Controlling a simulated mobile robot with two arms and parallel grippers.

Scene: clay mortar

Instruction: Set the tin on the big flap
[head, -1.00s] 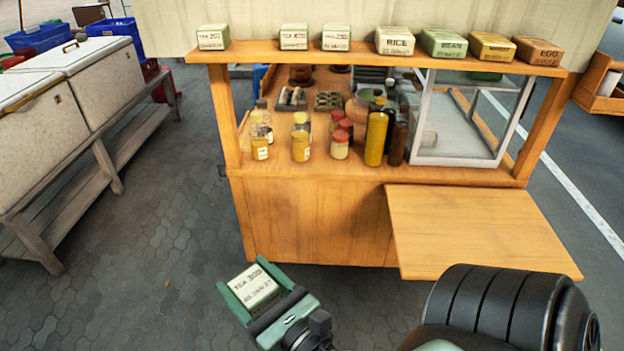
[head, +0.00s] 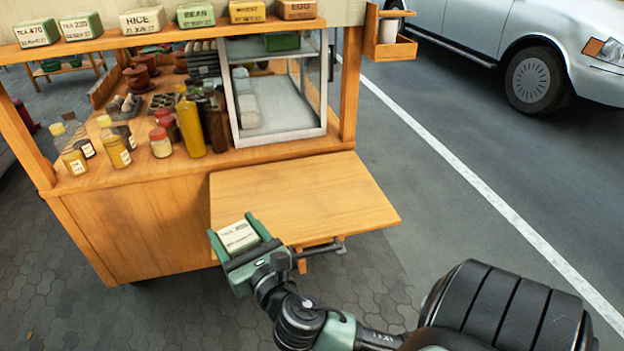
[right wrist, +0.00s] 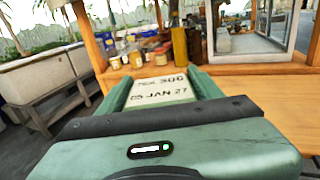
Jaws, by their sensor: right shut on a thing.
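My right gripper (head: 240,238) is shut on a tin (head: 238,236) with a cream label and dark print. In the right wrist view the tin (right wrist: 156,91) sits between the green fingers, its label reading a date, "05 JAN 27". The big flap (head: 310,190) is a bare wooden board sticking out from the front of the cart. In the head view the gripper and tin overlap the flap's near left corner; I cannot tell how high above it they are. The flap also shows at the right in the right wrist view (right wrist: 285,105). My left gripper is not in view.
Bottles and jars (head: 193,125) stand on the cart counter behind the flap, beside a glass case (head: 275,100). Labelled tins (head: 143,20) line the upper shelf. A small side tray (head: 392,45) hangs at the right, and a car (head: 530,60) stands beyond.

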